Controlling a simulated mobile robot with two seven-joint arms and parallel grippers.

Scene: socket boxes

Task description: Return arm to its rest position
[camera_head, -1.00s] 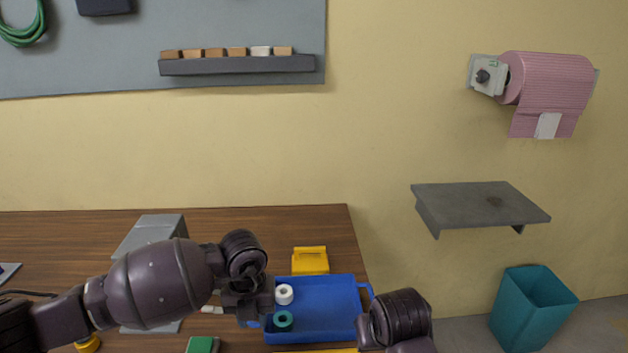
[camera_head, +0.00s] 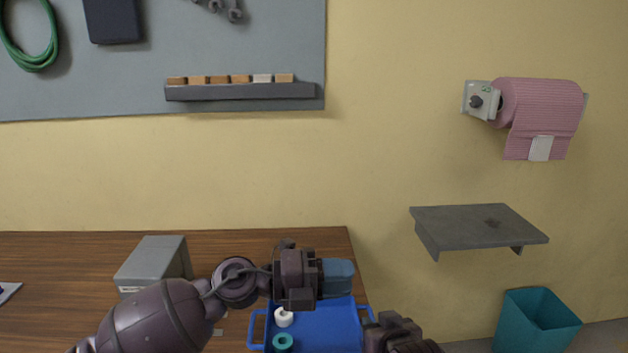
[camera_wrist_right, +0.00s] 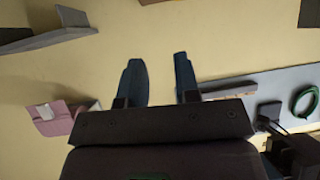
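My left gripper (camera_head: 340,277) is raised above the blue tray (camera_head: 341,338), with its blue-grey fingers pointing right. The fingers are seen side-on and overlap, so I cannot tell whether they are apart, and nothing shows in them. My right arm shows at the bottom of the head view, right of the tray; its fingers are out of sight there. In the right wrist view my right gripper (camera_wrist_right: 159,65) is open and empty, its two fingers apart against the yellow wall.
The tray holds a white ring (camera_head: 284,317) and a teal ring (camera_head: 283,342). A grey box (camera_head: 152,263) stands on the wooden table (camera_head: 60,262). A grey wall shelf (camera_head: 478,228) and a teal bin (camera_head: 537,322) are at right.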

